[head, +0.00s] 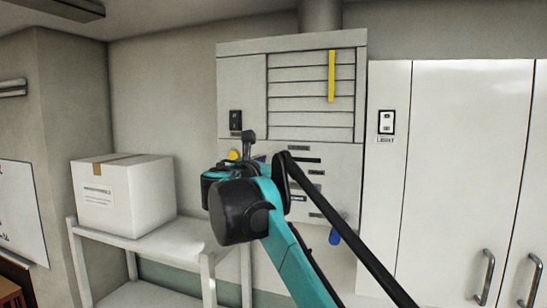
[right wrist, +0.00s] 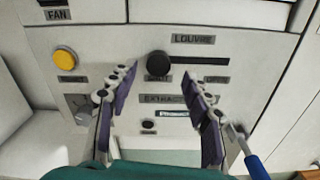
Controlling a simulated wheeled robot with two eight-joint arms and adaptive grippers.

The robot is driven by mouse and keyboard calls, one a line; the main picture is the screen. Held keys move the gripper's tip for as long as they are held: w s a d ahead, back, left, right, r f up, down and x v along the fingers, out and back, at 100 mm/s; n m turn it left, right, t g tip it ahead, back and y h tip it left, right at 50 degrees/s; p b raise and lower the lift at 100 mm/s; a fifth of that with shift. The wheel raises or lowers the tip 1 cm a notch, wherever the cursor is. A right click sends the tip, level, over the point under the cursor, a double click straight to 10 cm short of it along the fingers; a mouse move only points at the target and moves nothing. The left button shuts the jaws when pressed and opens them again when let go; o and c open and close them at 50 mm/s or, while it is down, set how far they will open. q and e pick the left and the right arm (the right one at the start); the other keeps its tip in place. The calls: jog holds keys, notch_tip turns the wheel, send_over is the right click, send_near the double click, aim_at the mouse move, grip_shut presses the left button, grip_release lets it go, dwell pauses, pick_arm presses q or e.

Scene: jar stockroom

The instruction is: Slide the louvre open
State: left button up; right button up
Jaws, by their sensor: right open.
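The louvre control is a round black knob (right wrist: 158,64) at the left end of a dark horizontal slot (right wrist: 205,61) under the LOUVRE label (right wrist: 193,39). A small label, apparently SHUT, is below the knob, and another is below the slot's right end. My right gripper (right wrist: 160,76) is open and empty, its purple-padded fingers spread either side of the knob in the picture; I cannot tell the depth gap. In the head view, the louvre slats (head: 290,88) look closed, with a yellow strip (head: 331,77) hanging over them. My right arm hides the knob there. My left gripper is out of view.
A yellow button (right wrist: 65,58) is left of the knob. A small EXTRACT panel is below it. A blue-handled lever (right wrist: 255,168) hangs close to the right finger. A white box (head: 122,195) stands on a shelf (head: 150,243) at left; white cabinets (head: 465,170) are at right.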

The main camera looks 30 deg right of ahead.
aim_at(278, 160)
jog(key=x, duration=0.3)
jog(key=shift+w+p, duration=0.3)
jog(key=shift+w, duration=0.1)
jog(key=shift+d, duration=0.35)
jog(key=shift+a, duration=0.1)
grip_shut()
jog(key=s+d, duration=0.3)
jog(key=s, duration=0.1)
jog(key=s+d, duration=0.4)
jog(key=shift+w+a, duration=0.2)
grip_release()
jog(key=shift+s+d, duration=0.1)
jog(key=shift+s, duration=0.05)
jog(key=shift+s+d, duration=0.1)
